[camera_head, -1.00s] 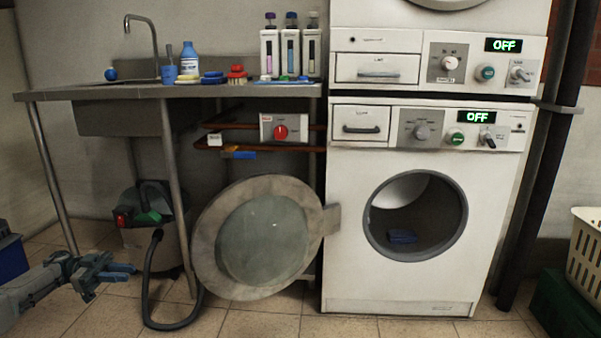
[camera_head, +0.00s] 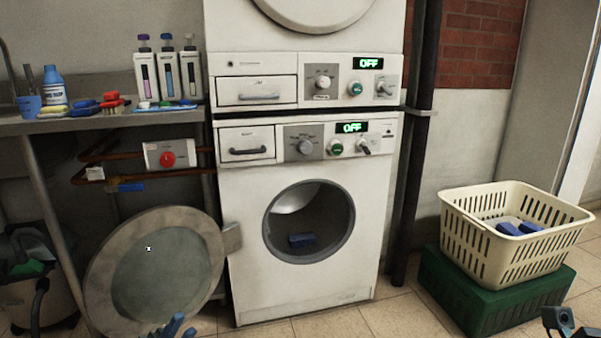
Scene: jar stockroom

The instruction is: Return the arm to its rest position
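My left gripper (camera_head: 176,327) shows only as blue finger parts at the bottom edge, in front of the open round washer door (camera_head: 150,268). The rest of it is cut off by the frame, and I cannot tell how far its fingers are apart. I see nothing held in it. Dark grey parts of my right arm (camera_head: 560,321) show at the bottom right corner; its fingers cannot be made out. The lower washer (camera_head: 310,285) stands with its door swung out to the left, and a blue cloth (camera_head: 302,240) lies inside its drum.
A cream laundry basket (camera_head: 515,262) with blue and white items stands on a green crate (camera_head: 480,315) at the right. A counter (camera_head: 100,122) with bottles and brushes is at the left. A dark pipe (camera_head: 412,160) stands beside the washer. Some tiled floor is clear.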

